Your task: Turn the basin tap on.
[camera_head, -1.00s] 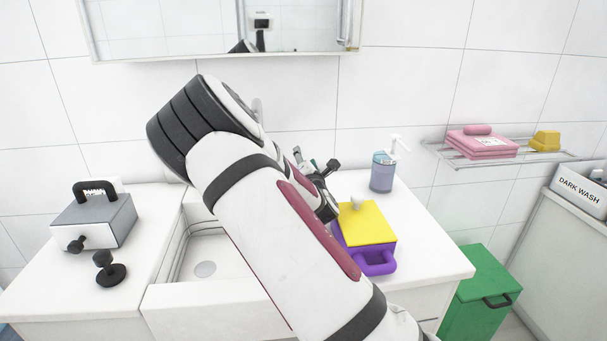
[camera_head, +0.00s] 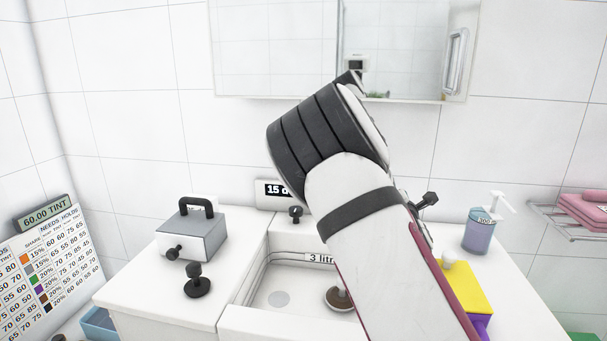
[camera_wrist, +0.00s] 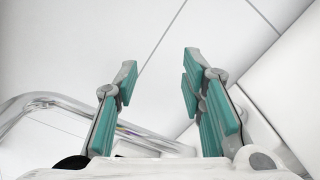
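The white basin (camera_head: 262,292) is set in the counter in the head view, its right part hidden behind my arm. A small black knob (camera_head: 295,213) stands at its back edge; I cannot tell whether it belongs to the tap. No spout shows clearly, and my arm covers much of that area. In the wrist view my gripper (camera_wrist: 158,95) has its two teal-padded fingers spread apart with nothing between them. Pale wall tiles lie beyond them. In the head view the fingers are mostly hidden behind my arm.
On the left counter are a grey box (camera_head: 190,238) with a black handle and a black knob (camera_head: 197,282). A brown round object (camera_head: 338,298) lies in the basin. A soap bottle (camera_head: 480,235) and a yellow-topped purple box (camera_head: 470,288) stand right. A mirror cabinet (camera_head: 280,50) hangs above.

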